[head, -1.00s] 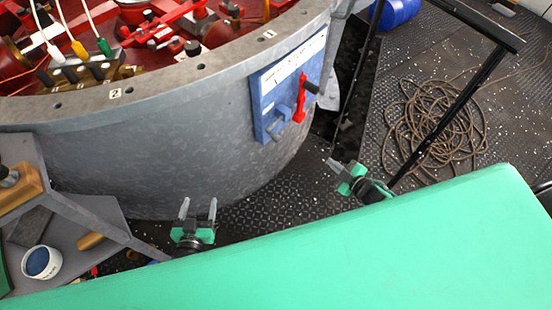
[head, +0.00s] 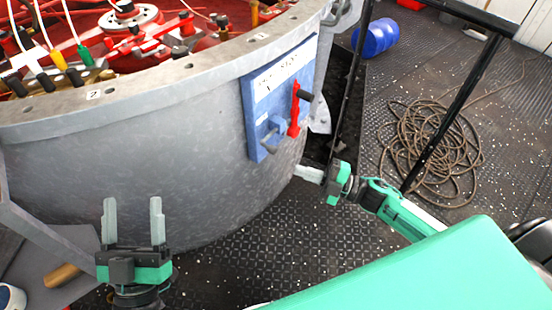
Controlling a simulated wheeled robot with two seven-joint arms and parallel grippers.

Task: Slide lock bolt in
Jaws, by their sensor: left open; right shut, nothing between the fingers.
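The blue lock panel (head: 256,119) with a white label is fixed to the outside of the round grey housing. A red lever (head: 294,112) with a black knob sits on its right side. A grey metal bolt (head: 272,133) sits low on the panel, left of the lever. My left gripper (head: 133,222) is open and empty, its fingers pointing up, in front of the grey wall and well left of the panel. My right gripper (head: 311,174) is shut and empty, just below and right of the panel, apart from bolt and lever.
The grey housing (head: 130,150) curves across the left, with red machinery and cables inside. A black rail (head: 460,105) stands at the right. A coiled rope (head: 425,145) and a blue drum (head: 376,38) are on the deck beyond. A wooden handle (head: 62,275) lies at lower left.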

